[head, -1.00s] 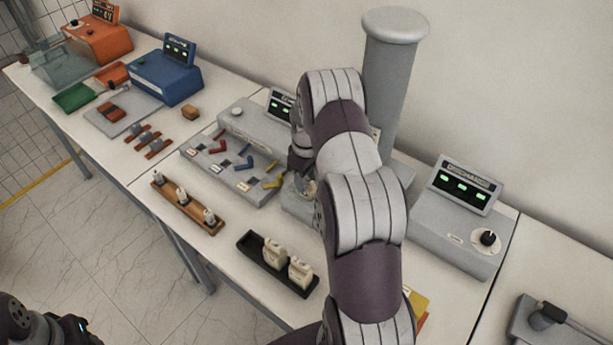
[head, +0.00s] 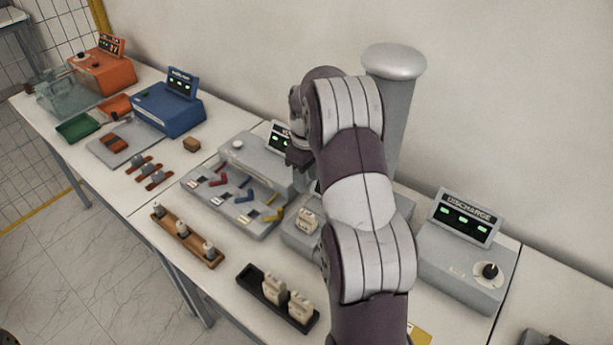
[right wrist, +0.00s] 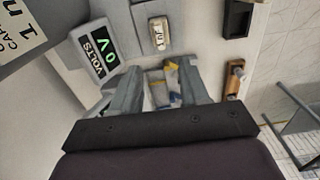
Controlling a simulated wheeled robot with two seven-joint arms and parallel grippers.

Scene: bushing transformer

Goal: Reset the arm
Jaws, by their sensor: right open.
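My right arm reaches across the middle of the head view. Its gripper (head: 298,158) is raised over the bench beside the grey column, partly hidden behind the arm. In the right wrist view, the two grey fingers (right wrist: 160,88) are apart with nothing held between them. A cream block (head: 307,220) sits on a grey unit (head: 298,238), clear of the gripper; it also shows in the right wrist view (right wrist: 158,33). My left gripper is out of view.
A grey column (head: 395,110) stands behind the arm. The discharge box (head: 460,265) is to the right. A black tray (head: 262,285) with cream blocks, a wooden rack (head: 188,238) and a grey switch panel (head: 235,200) lie left. Blue (head: 168,108) and orange (head: 100,72) units stand farther left.

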